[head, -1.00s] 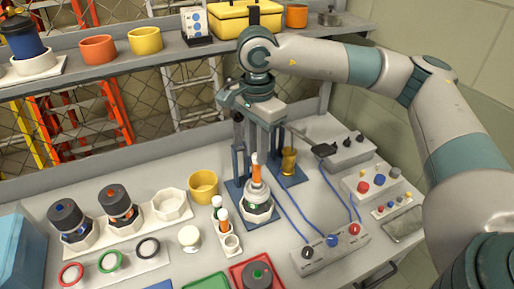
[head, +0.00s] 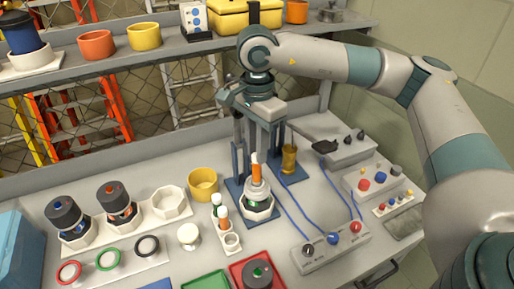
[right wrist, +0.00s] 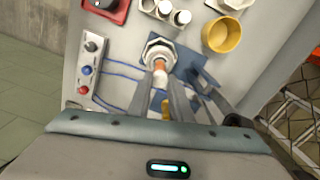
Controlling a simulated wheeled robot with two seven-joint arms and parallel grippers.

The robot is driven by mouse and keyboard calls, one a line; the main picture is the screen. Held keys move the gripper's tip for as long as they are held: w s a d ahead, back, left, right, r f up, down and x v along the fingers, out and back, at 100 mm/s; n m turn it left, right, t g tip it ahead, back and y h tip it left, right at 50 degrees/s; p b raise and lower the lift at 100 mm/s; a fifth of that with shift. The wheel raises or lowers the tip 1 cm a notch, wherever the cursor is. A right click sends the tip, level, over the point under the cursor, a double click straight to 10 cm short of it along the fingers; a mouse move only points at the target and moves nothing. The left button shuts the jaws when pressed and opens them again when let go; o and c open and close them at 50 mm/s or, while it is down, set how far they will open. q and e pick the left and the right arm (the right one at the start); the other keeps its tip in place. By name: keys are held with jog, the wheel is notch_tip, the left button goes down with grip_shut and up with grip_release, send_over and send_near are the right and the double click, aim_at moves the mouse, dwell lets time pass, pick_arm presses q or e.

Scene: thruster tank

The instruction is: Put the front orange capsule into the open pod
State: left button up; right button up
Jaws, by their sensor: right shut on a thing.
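An orange capsule with a white top (head: 256,170) stands upright between the fingers of my right gripper (head: 262,153), which is shut on it. The capsule is directly over the open pod (head: 257,208), a white faceted cup on a blue base. Its lower end is at or just inside the pod's mouth; I cannot tell if it touches. In the right wrist view the capsule (right wrist: 160,76) lines up with the pod (right wrist: 160,50). A white rack (head: 231,243) holds another orange capsule (head: 223,213) and a green-marked one, with an empty front hole. My left gripper is not in view.
A yellow cup (head: 203,184) and two dark-lidded pods (head: 113,200) stand to the left. A control box with knobs (head: 332,243) and blue cables lies to the right. Blue posts of the stand are close beside my gripper. A red tray (head: 240,272) is in front.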

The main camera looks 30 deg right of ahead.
jog(key=shift+d+f+b, duration=0.1)
jog(key=shift+f+b, duration=0.35)
